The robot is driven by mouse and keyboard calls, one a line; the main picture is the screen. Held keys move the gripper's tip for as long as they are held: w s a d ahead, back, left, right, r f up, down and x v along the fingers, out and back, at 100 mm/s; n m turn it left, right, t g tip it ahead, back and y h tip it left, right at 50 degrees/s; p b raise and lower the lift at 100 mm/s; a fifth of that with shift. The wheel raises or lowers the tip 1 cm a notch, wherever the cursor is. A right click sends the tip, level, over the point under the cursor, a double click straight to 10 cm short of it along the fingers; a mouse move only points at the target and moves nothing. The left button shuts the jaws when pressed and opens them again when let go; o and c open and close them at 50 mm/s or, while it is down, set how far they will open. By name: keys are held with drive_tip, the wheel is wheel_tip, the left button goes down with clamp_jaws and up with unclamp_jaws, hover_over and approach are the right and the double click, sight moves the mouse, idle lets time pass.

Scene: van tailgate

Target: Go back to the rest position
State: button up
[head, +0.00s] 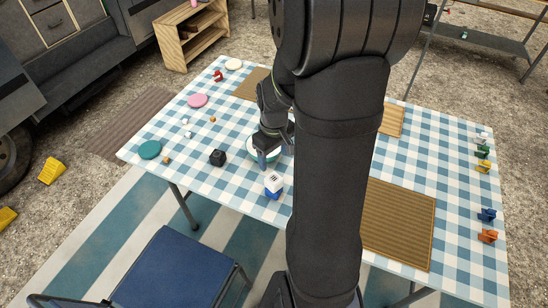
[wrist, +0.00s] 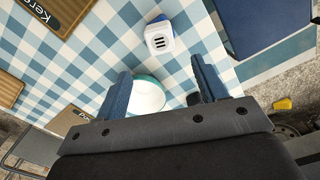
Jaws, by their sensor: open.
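My gripper (head: 270,158) is over the checked table (head: 450,150), partly hidden behind my own arm in the head view. In the wrist view its two blue-grey fingers (wrist: 163,92) stand wide apart with nothing gripped. A white bowl with a teal rim (wrist: 149,96) lies below and between them; in the head view the bowl (head: 254,155) is mostly covered by the gripper. I cannot tell whether a finger touches it. A white and blue block with dark slots (head: 273,183) stands just in front; it also shows in the wrist view (wrist: 159,38).
A black cube (head: 217,158), a teal disc (head: 150,149), a pink disc (head: 197,101) and small pieces lie on the left. A ribbed brown mat (head: 400,225) and several coloured figures, including an orange one (head: 487,236), are on the right. A blue chair (head: 175,270) stands in front.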

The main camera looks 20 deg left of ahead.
sight(274, 178)
drive_tip(key=shift+f, duration=0.1)
wheel_tip(274, 178, down, 12)
drive_tip(key=shift+f, duration=0.1)
idle(0.7)
drive_tip(key=shift+r, duration=0.25)
